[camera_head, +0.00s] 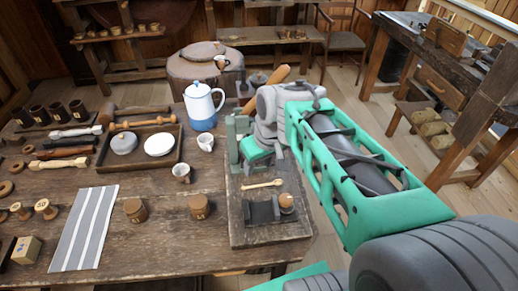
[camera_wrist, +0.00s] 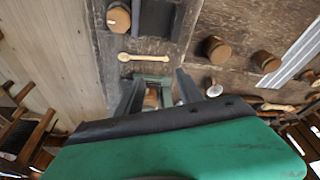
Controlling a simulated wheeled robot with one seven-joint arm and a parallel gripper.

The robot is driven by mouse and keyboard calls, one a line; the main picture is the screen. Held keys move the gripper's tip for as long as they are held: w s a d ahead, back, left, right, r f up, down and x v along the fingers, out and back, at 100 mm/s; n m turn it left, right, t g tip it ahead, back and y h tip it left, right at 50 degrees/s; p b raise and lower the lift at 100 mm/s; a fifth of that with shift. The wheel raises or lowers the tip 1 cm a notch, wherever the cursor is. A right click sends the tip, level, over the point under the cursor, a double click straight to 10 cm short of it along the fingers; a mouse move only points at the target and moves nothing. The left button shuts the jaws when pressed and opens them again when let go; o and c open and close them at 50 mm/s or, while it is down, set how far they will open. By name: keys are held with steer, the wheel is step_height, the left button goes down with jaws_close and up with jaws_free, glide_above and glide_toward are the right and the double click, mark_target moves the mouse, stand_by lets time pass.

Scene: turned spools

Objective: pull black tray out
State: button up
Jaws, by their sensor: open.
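A dark, low-rimmed tray (camera_head: 101,163) lies on the wooden table, holding a grey lidded dish (camera_head: 124,144) and a white plate (camera_head: 159,145). It looks dark brown to black. A black low piece (camera_head: 262,213) sits on the board at the table's right end; it also shows in the wrist view (camera_wrist: 157,20). I cannot tell whether it is a tray. My gripper (camera_wrist: 158,92) is open over the far part of that board, by a grey-green frame (camera_wrist: 152,80). Something brown shows between the fingers, partly hidden. In the head view, the fingertips are not clear.
A wooden spoon (camera_head: 262,185) and a brown turned piece (camera_head: 286,202) lie on the board (camera_head: 238,232). A blue-white pot (camera_head: 202,106) and small cups (camera_head: 205,142) stand left of my gripper. A striped cloth (camera_head: 84,230) and two wooden pots (camera_head: 135,210) lie nearer the front.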

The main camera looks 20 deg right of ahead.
steer(key=w+d+f+n+y+b, duration=0.2)
steer(key=w+d+f+n, duration=0.25)
steer(key=w+d, duration=0.85)
steer(key=x, duration=0.8)
steer(key=shift+w+a+p, duration=0.3)
steer(key=shift+w, duration=0.05)
steer(key=shift+c, duration=0.2)
jaws_close()
